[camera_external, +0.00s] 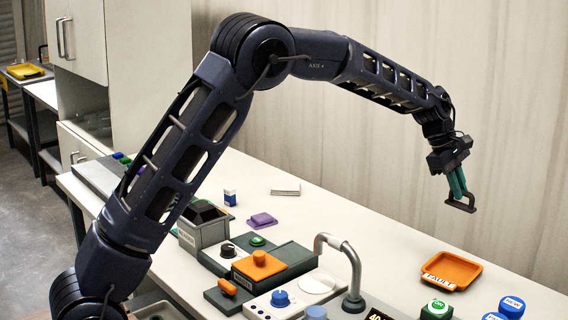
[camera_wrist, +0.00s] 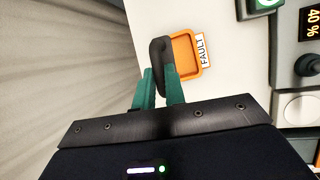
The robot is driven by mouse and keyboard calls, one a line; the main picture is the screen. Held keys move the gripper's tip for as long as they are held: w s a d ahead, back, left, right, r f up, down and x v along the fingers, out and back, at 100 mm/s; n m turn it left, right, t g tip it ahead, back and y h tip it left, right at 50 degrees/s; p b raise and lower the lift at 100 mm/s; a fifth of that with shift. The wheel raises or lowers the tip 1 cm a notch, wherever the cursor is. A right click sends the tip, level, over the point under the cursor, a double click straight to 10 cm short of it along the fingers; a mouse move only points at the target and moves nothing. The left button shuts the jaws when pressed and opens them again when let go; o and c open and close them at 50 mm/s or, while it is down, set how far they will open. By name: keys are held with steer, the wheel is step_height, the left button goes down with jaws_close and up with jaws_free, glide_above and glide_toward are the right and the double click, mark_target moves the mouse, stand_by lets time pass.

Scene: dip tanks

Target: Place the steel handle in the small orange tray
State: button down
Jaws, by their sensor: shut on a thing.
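The steel handle (camera_external: 460,206) is a dark, U-shaped bar. My gripper (camera_external: 461,192) has green fingers and is shut on it, high above the right part of the bench. In the wrist view, the handle (camera_wrist: 158,58) stands out beyond the fingertips (camera_wrist: 160,80) and overlaps the left edge of the tray (camera_wrist: 187,58).
An orange button box (camera_external: 259,265) and a grey bin (camera_external: 204,229) are farther left. The bench behind the tray is clear.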

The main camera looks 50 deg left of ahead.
step_height(320, 180, down, 20)
steer(key=shift+r, duration=0.1)
stand_by(0.5)
steer(key=c, duration=1.5)
jaws_free()
steer(key=shift+o, duration=0.2)
